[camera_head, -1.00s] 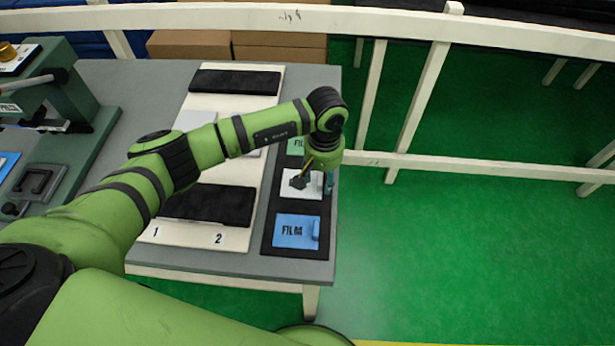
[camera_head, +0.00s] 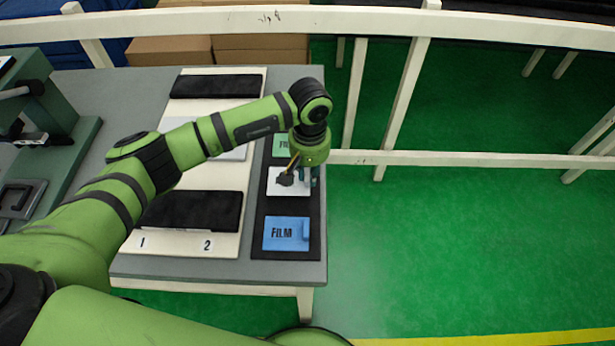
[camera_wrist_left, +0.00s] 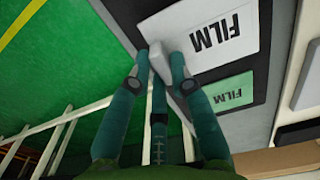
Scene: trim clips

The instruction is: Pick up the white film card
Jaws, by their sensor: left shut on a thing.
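The white film card (camera_head: 288,187) lies in the middle of a black tray (camera_head: 258,229) at the table's right end, between a green card and a blue card. In the left wrist view the white card (camera_wrist_left: 222,28) shows its FILM lettering and a raised grip tab (camera_wrist_left: 158,52) at its edge. My left gripper (camera_head: 309,180) is over the card's right side. In the left wrist view its fingers (camera_wrist_left: 160,62) are shut on the white card's tab. The card looks flat on the tray. My right gripper is not in view.
The blue film card (camera_head: 286,233) lies nearer on the tray, the green film card (camera_wrist_left: 220,95) farther. Left of the tray is a cream board (camera_head: 185,235) with black pads (camera_head: 195,211). A green press (camera_head: 60,140) stands at left. A white railing (camera_head: 440,158) runs beyond the table.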

